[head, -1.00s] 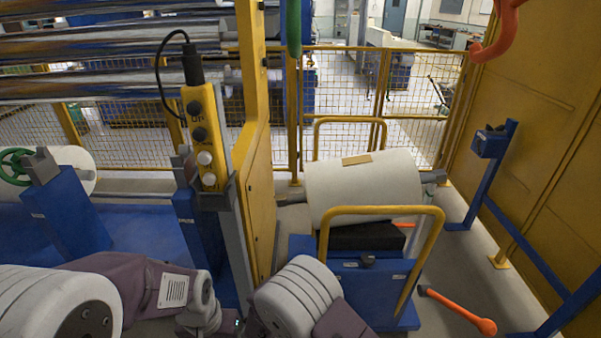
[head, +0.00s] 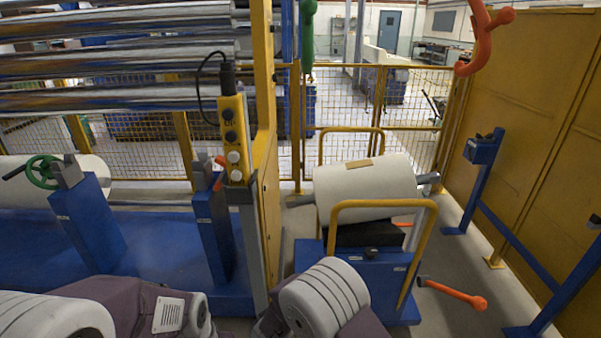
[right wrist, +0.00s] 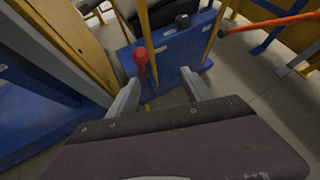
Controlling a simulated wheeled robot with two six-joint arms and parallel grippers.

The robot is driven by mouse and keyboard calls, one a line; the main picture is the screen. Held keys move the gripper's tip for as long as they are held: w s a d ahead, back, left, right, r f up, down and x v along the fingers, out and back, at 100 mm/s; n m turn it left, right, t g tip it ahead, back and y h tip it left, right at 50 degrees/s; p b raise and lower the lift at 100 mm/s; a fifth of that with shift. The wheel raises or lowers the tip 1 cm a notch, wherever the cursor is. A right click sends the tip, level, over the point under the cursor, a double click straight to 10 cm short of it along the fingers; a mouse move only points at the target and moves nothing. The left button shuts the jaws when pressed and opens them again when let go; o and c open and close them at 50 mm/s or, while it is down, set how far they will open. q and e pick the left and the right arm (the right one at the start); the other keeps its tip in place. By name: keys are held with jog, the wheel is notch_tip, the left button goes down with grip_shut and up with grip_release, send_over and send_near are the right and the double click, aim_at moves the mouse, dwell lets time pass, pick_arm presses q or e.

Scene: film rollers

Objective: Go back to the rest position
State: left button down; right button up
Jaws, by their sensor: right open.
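My right gripper (right wrist: 163,95) is open and empty in the right wrist view, its two grey fingers spread apart. Beyond it is the blue cart (right wrist: 160,55), with a red knob (right wrist: 141,57) showing between the fingers. In the head view, parts of my arms show along the bottom edge, but neither gripper's fingers are in view. The white film roll (head: 365,188) lies on the blue cart (head: 360,292), with a small tan label on top.
A yellow button pendant (head: 234,140) stands at the machine's post. A roller with a green handwheel (head: 42,172) is at left. An orange-handled tool (head: 452,292) lies on the floor right of the cart. A yellow mesh fence (head: 410,105) and yellow wall (head: 540,110) bound the area.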

jog(key=s+d+r+m+g+h+p, duration=0.1)
jog(key=s+d+r+m+g+p, duration=0.1)
jog(key=d+r+m, duration=0.55)
jog(key=s+d+r+m+g+h+p, duration=0.15)
jog(key=d+r, duration=0.35)
jog(key=d, duration=0.5)
jog(key=s+d+r+m+g+p, duration=0.2)
jog(key=s+d+m+g, duration=0.1)
jog(key=s+d+m, duration=0.25)
jog(key=s+a+m+g+y+p, duration=0.1)
jog(key=s+a+m+g+y, duration=0.2)
jog(key=s+m, duration=0.75)
jog(key=s+a+f+m+y, duration=0.2)
jog(key=a+m+y, duration=0.2)
jog(key=m, duration=0.3)
jog(key=shift+s+a+f+m+t, duration=0.35)
jog(key=shift+a+m, duration=0.05)
jog(key=shift+a, duration=0.45)
jog(key=shift+s, duration=0.1)
